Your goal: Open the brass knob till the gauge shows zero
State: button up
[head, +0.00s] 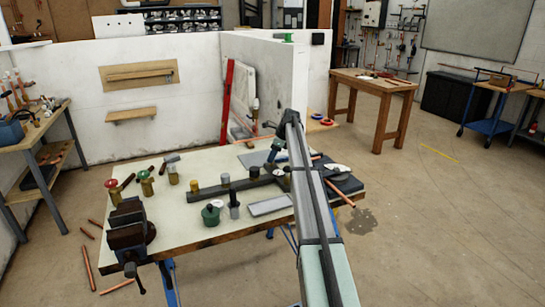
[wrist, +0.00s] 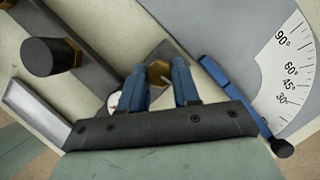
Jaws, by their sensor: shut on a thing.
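A brass hexagonal knob (wrist: 159,73) shows in the wrist view, between the two blue fingers of my gripper (wrist: 158,78). The gripper is shut on it. A small round white gauge (wrist: 113,103) with a trace of red shows beside the left finger. The finger and the gripper's dark body hide most of it, so its reading cannot be made out. In the head view my arm reaches over the workbench, and the knob cannot be made out there.
A black-capped fitting (wrist: 48,56) stands on the dark bar nearby. A pale tray (wrist: 36,108) and a protractor plate (wrist: 285,75) with a blue bar flank the gripper. The workbench (head: 160,225) carries a vice (head: 128,228), several valves and a copper pipe (head: 340,194).

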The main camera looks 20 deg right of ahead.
jog(key=o, duration=1)
jog(key=shift+o, duration=0.2)
jog(key=v, duration=1.4)
jog(key=shift+f, duration=0.1)
